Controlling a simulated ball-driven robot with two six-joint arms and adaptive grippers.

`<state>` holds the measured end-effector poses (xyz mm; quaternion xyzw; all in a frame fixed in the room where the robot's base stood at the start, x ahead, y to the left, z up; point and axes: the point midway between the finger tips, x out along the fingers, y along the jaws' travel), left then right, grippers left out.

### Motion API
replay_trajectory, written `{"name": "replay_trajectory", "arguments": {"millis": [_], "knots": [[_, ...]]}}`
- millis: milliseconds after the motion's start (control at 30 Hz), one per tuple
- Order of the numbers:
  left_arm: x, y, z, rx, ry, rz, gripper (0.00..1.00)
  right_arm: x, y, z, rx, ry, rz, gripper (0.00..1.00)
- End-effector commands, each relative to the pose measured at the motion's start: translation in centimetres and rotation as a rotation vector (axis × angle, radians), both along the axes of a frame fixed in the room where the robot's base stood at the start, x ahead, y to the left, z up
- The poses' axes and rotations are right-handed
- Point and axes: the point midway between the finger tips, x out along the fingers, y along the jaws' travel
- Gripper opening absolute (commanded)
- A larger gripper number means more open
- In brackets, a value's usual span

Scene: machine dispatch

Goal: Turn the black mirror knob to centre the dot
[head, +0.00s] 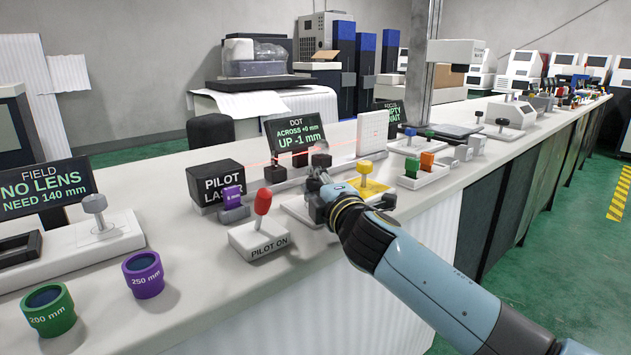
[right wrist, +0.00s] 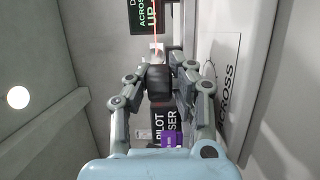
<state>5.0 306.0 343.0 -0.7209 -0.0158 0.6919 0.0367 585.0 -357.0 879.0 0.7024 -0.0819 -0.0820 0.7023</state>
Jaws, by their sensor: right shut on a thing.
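My right gripper (head: 318,180) reaches over the counter from the right, at the small mirror mount beside the yellow-based knob. In the right wrist view its fingers (right wrist: 160,76) are shut on a black knob (right wrist: 160,83), which is mostly hidden by the gripper in the head view. A black block (head: 321,159) stands just behind the gripper. The dot display (head: 296,138) reads ACROSS +0 mm and UP -1 mm. A red beam runs from the black pilot laser box (head: 216,185) towards the white upright panel (head: 372,133). My left gripper is not in view.
A red-handled PILOT ON switch (head: 263,203) stands left of the gripper. A yellow knob (head: 365,168) stands close on its right. Green and purple lens rings (head: 143,275) sit at the front left. Green and orange buttons (head: 427,161) lie further right.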

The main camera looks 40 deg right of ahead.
Motion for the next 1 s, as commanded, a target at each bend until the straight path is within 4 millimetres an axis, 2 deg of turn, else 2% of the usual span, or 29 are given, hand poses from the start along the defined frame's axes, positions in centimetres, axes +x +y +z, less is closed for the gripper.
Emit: {"name": "replay_trajectory", "arguments": {"millis": [100,133,300,667,767,1000], "knots": [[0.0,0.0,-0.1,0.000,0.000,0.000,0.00,0.0,0.0,-0.1,0.001,0.001,-0.001,0.00],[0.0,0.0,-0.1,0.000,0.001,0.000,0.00,0.0,0.0,-0.1,0.001,0.001,-0.001,0.21],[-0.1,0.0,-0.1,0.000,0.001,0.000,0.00,0.0,0.0,-0.1,0.001,0.001,-0.002,0.43],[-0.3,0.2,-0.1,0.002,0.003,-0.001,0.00,-0.6,0.1,-0.1,0.000,0.000,-0.002,0.44],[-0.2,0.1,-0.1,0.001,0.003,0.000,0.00,-2.0,0.5,-0.2,0.000,0.002,-0.002,0.44],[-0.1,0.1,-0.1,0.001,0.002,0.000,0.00,-7.3,1.7,-0.2,0.001,0.003,-0.001,0.44]]}}
